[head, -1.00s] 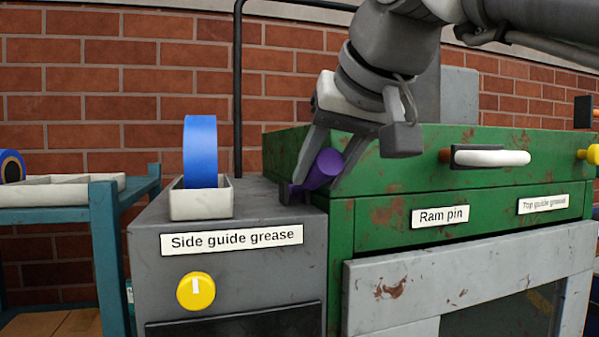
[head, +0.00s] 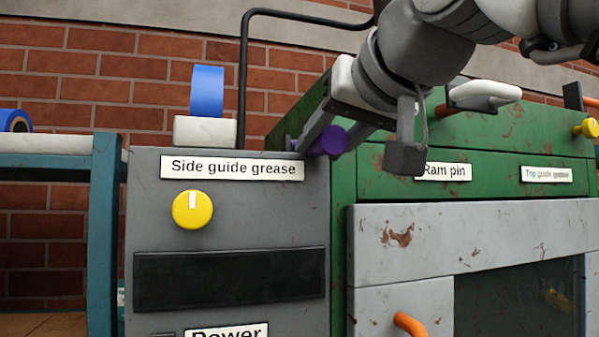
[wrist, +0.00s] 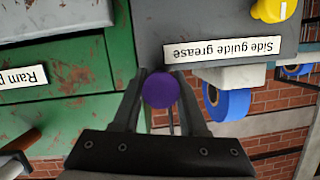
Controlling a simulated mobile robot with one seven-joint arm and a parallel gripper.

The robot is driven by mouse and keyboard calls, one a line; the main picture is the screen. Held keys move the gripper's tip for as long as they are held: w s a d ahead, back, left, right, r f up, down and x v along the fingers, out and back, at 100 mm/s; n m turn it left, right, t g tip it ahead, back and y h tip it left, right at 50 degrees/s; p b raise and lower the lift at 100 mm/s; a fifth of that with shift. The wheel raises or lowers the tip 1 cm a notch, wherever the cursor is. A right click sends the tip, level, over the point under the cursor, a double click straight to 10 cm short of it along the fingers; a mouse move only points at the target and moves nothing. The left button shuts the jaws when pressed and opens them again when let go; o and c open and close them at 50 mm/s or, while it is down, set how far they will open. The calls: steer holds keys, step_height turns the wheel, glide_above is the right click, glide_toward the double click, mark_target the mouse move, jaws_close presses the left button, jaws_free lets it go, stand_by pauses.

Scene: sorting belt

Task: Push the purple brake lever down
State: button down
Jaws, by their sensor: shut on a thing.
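The purple brake lever (head: 333,140) has a round purple knob and stands at the top seam between the grey cabinet and the green machine. Its shaft runs left from the knob and looks close to level in the head view. My gripper (head: 318,145) is shut on the lever, with one finger on each side of it. In the wrist view the purple knob (wrist: 161,90) shows end-on between my two fingers. The lever's base is mostly hidden by my fingers.
The grey cabinet (head: 145,240) has a yellow knob (head: 192,210) and a dark panel. A white-and-orange handle (head: 484,91) stands on the green machine (head: 400,158) at right.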

mark_target(310, 176)
steer(key=shift+w+f+t+y+b, duration=0.15)
steer(key=shift+f+t+b, duration=0.45)
steer(key=shift+b, duration=0.85)
steer(key=shift+w+f+t+y+b, duration=0.1)
steer(key=shift+f+t+y+b, duration=0.2)
steer(key=shift+f+b, duration=0.9)
steer(key=t+b, duration=0.1)
steer(key=b, duration=0.3)
steer(key=shift+w+a+f, duration=0.1)
steer(key=shift+w+f, duration=0.05)
steer(key=shift+w, duration=0.05)
steer(key=shift+w+b, duration=0.1)
steer(key=shift+b, duration=0.3)
steer(key=shift+c, duration=2.2)
jaws_free()
steer(key=v, duration=1.7)
steer(key=shift+f, duration=0.45)
